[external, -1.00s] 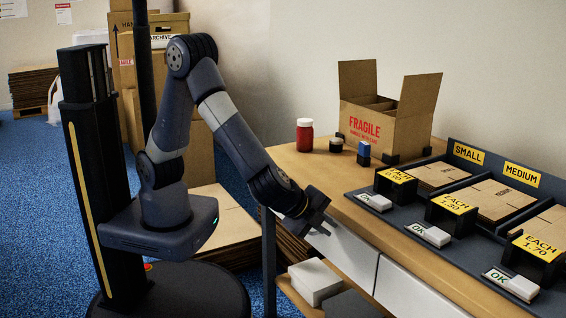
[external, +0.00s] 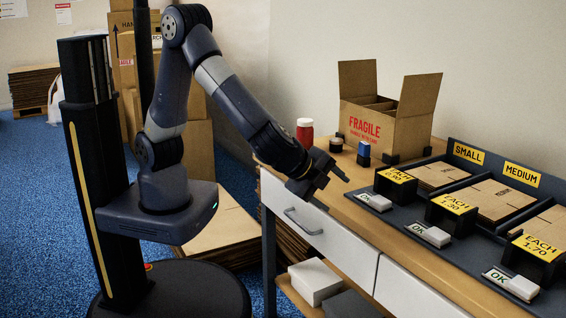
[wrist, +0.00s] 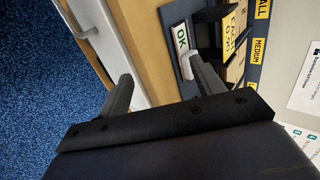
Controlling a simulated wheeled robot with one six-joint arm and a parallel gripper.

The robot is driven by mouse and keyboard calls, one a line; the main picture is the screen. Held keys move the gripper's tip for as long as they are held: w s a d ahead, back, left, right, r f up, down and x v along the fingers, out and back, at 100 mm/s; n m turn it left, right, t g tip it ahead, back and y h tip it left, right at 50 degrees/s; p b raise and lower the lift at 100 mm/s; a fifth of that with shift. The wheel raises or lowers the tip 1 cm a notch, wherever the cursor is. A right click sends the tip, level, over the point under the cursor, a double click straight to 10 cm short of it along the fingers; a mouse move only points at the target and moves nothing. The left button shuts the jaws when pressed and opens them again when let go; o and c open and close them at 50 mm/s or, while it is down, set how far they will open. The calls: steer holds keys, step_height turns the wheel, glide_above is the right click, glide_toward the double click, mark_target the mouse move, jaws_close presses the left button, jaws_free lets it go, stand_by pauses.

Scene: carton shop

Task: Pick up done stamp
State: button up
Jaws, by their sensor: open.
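A small blue block with a dark top (external: 363,153), which looks like a stamp, stands upright on the wooden table in front of the FRAGILE carton. I cannot read any word on it. It does not show in the wrist view. My gripper (external: 333,193) is open and empty near the table's front edge, in front of and to the left of the stamp, and apart from it. In the wrist view my gripper's two fingers (wrist: 160,73) are spread, with nothing held between them.
A dark round pot (external: 336,145) and a red bottle with a white cap (external: 305,132) stand left of the stamp. The open FRAGILE carton (external: 385,118) is behind it. A dark tray with yellow price signs (external: 397,175) and OK cards (external: 374,201) fills the right side.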

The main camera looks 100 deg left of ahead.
step_height(320, 180, up, 9)
steer(key=a+f+n+h+p, duration=0.1)
steer(key=a+f+h, duration=0.1)
steer(key=w+a+f+n+h+p, duration=0.1)
steer(key=a+f+n+h, duration=0.1)
steer(key=w+a+f+n+h+p, duration=0.1)
steer(key=a+f+h, duration=0.1)
steer(key=shift+a+f+n+t, duration=0.15)
steer(key=shift+f+n+t, duration=0.15)
steer(key=shift+n, duration=0.1)
steer(key=s+a+r+n+t+y+p, duration=0.25)
steer(key=a+n, duration=0.25)
steer(key=a, duration=0.6)
steer(key=s+a+r+n+t+y+p, duration=0.1)
steer(key=a+r+n+y, duration=0.4)
steer(key=a, duration=0.6)
steer(key=h, duration=0.1)
glide_toward(369, 147)
steer(key=a, duration=0.1)
steer(key=s+a, duration=0.1)
steer(key=shift+a+f+n, duration=0.3)
steer(key=shift+n, duration=0.1)
steer(key=shift+f, duration=0.25)
steer(key=shift+w+a+f, duration=0.15)
steer(key=shift+w+a, duration=0.05)
steer(key=shift+w, duration=0.05)
steer(key=x, duration=1)
steer(key=shift+w+d+r+p, duration=0.2)
steer(key=shift+w+d+p, duration=0.05)
steer(key=shift+p, duration=0.05)
